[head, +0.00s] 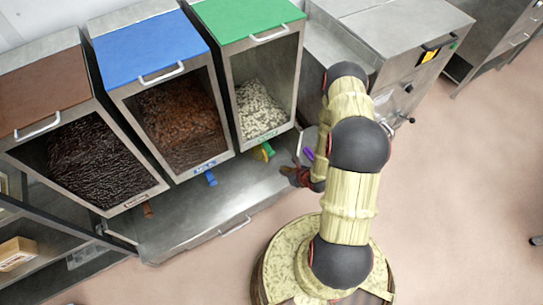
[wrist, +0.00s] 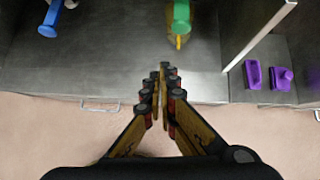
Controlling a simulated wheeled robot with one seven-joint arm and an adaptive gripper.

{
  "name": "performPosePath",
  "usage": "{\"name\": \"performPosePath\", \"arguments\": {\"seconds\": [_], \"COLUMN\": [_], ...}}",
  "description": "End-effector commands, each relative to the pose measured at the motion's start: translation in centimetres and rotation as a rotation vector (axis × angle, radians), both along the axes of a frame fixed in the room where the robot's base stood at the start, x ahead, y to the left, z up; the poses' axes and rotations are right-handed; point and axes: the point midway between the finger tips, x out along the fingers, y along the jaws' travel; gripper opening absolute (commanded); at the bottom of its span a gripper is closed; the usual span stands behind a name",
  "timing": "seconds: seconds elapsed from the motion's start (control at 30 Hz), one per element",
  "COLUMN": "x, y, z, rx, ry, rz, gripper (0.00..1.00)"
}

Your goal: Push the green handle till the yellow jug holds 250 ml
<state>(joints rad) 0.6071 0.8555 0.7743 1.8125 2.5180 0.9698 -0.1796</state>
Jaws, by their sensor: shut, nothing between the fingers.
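The green handle (head: 268,148) sticks out at the lower front of the green-lidded bin. It also shows at the top of the wrist view (wrist: 181,16). A yellow piece (head: 259,155), likely the yellow jug, shows just beside and below the handle; in the wrist view only a small yellow bit (wrist: 178,42) shows under the handle. The rest of it and any fill level are hidden. My gripper (wrist: 163,68) is shut and empty, in front of the handle and slightly left of it in the wrist view. In the head view my gripper (head: 287,171) is apart from the handle, to its lower right.
The blue handle (head: 211,179) and brown handle (head: 148,211) stick out of the bins to the left. The steel counter (head: 205,207) is bare in front. A steel cabinet (head: 400,40) stands at the right.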

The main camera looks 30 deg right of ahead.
Motion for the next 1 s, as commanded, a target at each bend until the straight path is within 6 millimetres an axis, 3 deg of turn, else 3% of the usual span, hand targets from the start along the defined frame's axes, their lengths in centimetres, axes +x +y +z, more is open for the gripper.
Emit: {"name": "performPosePath", "arguments": {"seconds": [0.1, 0.2, 0.67, 1.0], "x": [0.3, 0.3, 0.7, 4.3], "y": [-2.0, -2.7, -2.6, -2.4], "z": [-0.2, -0.2, -0.5, -4.9], "rx": [-0.031, -0.046, -0.055, -0.055], "ry": [0.003, 0.005, 0.001, 0.001], "rz": [-0.066, -0.089, -0.078, -0.075], "gripper": [0.0, 0.0, 0.0, 0.0]}}
